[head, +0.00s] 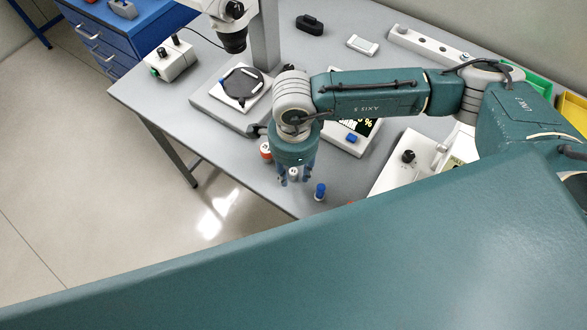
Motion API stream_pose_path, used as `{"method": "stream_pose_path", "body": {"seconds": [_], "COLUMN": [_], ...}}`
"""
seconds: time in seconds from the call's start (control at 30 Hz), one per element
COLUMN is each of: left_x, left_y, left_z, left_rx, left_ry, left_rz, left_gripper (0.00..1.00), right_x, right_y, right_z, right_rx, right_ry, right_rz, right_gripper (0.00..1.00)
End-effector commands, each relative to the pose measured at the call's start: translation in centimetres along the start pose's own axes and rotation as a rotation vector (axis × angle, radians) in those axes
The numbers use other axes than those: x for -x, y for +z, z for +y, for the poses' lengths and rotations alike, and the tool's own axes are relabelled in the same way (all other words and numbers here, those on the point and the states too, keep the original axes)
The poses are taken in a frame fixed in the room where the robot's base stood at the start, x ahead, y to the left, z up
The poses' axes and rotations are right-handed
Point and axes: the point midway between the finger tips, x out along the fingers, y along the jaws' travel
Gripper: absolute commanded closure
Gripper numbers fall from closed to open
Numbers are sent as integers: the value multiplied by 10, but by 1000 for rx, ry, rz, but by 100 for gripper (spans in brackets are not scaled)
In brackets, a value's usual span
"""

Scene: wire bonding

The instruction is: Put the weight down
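My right gripper (295,177) points down over the front part of the grey table, with its blue fingers apart on either side of a small pale cylinder (294,174). This cylinder may be the weight. I cannot tell whether the fingers touch it or whether it rests on the table. A small piece with a blue top (320,190) stands just right of the gripper. A white and orange piece (266,150) stands just left of it, partly hidden by the gripper. My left gripper is not in view.
A microscope stand with a round dark stage (243,85) is behind left of the gripper. A device with a lit display (352,138) is behind right, partly under my arm. A white box with a black knob (408,157) stands farther right. The table's front edge is close.

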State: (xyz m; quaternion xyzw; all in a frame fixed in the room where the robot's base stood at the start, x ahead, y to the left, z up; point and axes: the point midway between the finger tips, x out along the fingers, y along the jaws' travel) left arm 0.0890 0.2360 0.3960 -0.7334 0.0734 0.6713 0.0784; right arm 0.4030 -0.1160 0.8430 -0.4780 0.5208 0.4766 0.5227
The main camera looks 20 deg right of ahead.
Motion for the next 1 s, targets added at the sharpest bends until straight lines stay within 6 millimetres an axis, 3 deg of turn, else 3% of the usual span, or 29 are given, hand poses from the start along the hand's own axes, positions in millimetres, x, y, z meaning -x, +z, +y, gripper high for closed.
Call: {"method": "stream_pose_path", "body": {"seconds": [0.13, 0.23, 0.7, 1.0], "left_x": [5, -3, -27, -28], "left_y": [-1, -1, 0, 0], "left_z": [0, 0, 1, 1], "left_rx": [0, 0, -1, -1], "left_ry": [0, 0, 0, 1], "left_rz": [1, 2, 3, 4], "left_gripper": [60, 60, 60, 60], "right_x": [6, 17, 109, 123], "right_y": [0, 1, 1, 0], "right_z": [0, -2, -1, 0], "right_rx": [0, 1, 1, 0], "right_ry": [-1, -4, -4, -1], "right_rz": [-1, -3, -2, -1], "right_gripper": [65, 65, 65, 65]}}
